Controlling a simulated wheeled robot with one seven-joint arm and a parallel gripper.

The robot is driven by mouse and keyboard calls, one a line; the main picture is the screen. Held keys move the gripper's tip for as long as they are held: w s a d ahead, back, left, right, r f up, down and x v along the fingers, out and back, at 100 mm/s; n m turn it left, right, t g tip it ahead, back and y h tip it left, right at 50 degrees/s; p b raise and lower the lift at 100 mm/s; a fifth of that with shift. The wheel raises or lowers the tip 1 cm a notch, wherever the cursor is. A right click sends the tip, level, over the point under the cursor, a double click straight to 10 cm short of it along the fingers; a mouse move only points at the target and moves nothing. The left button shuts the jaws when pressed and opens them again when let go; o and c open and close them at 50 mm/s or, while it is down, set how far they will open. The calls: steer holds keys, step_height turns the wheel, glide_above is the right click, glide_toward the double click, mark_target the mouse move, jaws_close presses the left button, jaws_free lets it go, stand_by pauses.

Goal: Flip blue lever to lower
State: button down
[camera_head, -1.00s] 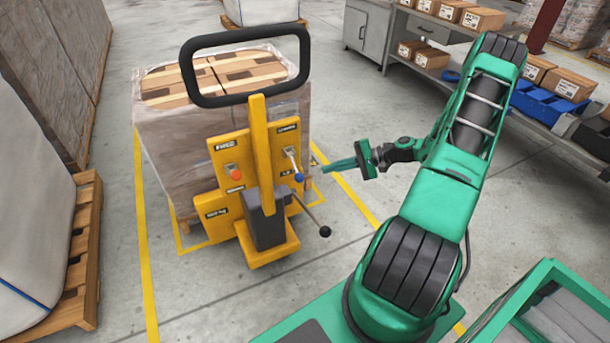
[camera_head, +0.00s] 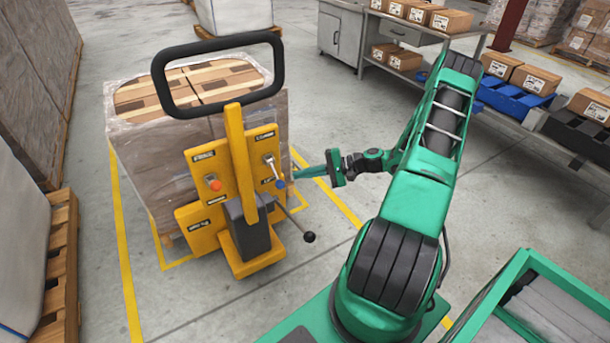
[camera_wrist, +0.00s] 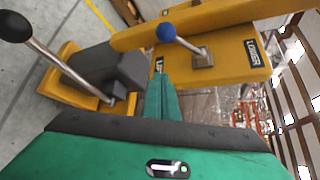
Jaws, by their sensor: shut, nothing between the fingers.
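The blue lever is a metal rod with a blue knob (camera_head: 280,184) on the right side of a yellow stacker panel (camera_head: 209,160). It slants down from its pivot, its knob near the lower label, away from the upper LOWER label. In the wrist view the blue knob (camera_wrist: 166,32) stands above my fingertips, left of its pivot (camera_wrist: 203,57) and the LOWER label (camera_wrist: 252,50). My gripper (camera_head: 298,175) is just right of the knob, fingers shut and empty. In the wrist view my gripper (camera_wrist: 160,82) points toward the panel, apart from the knob.
A black-knobbed rod (camera_head: 309,237) sticks out below the lever; its knob (camera_wrist: 15,26) also shows in the wrist view. The yellow mast (camera_head: 239,160) and black handle loop (camera_head: 218,74) rise left of the lever. A wrapped pallet load (camera_head: 140,150) stands behind. Floor right of the stacker is open.

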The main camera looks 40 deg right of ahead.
mark_target(276, 176)
steer(key=a, duration=0.6)
steer(key=shift+w, duration=0.3)
steer(key=shift+s+r, duration=0.15)
steer(key=shift+r, duration=0.05)
stand_by(0.3)
